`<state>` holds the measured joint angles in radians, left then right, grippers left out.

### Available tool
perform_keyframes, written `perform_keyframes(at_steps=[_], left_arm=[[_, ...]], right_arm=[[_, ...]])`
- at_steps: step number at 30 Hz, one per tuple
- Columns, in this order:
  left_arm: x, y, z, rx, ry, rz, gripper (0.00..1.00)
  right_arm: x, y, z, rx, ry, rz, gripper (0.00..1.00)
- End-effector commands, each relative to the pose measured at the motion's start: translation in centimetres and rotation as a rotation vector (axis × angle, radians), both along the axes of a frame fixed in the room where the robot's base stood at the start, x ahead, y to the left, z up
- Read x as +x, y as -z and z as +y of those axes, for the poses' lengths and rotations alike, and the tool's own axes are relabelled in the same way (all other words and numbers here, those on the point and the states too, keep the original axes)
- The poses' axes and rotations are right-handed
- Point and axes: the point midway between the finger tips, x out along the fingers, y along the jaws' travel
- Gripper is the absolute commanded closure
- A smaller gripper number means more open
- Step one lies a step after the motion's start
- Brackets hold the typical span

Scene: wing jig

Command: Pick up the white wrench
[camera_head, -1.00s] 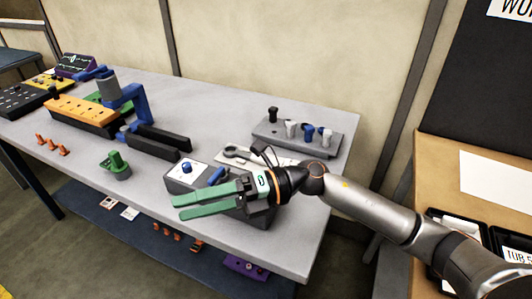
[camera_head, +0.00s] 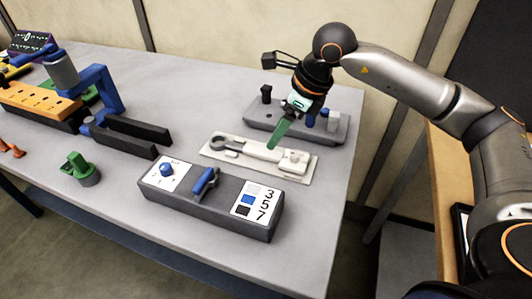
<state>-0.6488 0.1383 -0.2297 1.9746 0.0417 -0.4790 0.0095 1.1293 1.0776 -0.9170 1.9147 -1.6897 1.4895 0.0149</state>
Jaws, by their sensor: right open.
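The white wrench (camera_head: 253,152) lies flat in a pale shallow tray (camera_head: 300,175) on the grey table. Its greyish ring end is at the left and its blocky end at the right. My right gripper (camera_head: 280,134) points down over the wrench, its green fingers seen nearly edge-on. The fingertips appear just above or behind the shaft; I cannot tell whether they touch it. The gripper is open, and the wrench still lies in the tray. My left gripper is not in view.
A dark box (camera_head: 215,207) with a blue knob, blue lever and number panel stands in front of the tray. A grey rack (camera_head: 330,135) with several knobs stands behind. Black bars (camera_head: 135,135) and a green knob piece (camera_head: 80,168) are at left.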

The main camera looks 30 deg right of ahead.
Motion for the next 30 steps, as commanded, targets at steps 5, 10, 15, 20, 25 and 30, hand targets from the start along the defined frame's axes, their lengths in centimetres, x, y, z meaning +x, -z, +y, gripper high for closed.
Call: perform_keyframes(at_steps=[5,10,15,20,25,30], left_arm=[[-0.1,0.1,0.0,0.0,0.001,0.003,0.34],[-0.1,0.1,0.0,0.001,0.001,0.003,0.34],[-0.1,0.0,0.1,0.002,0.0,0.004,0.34],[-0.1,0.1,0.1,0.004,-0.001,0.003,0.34],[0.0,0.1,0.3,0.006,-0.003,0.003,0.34],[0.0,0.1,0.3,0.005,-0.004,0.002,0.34]], right_arm=[[0.6,1.8,0.5,0.001,0.0,0.001,0.3],[1.0,3.3,0.6,0.002,0.0,0.004,0.3],[1.8,5.8,0.9,0.003,-0.002,0.002,0.3],[2.2,7.0,1.3,0.003,-0.001,0.0,0.3],[2.2,7.0,1.3,0.003,-0.001,0.0,0.3],[2.2,7.0,1.3,0.003,-0.001,0.0,0.44]])
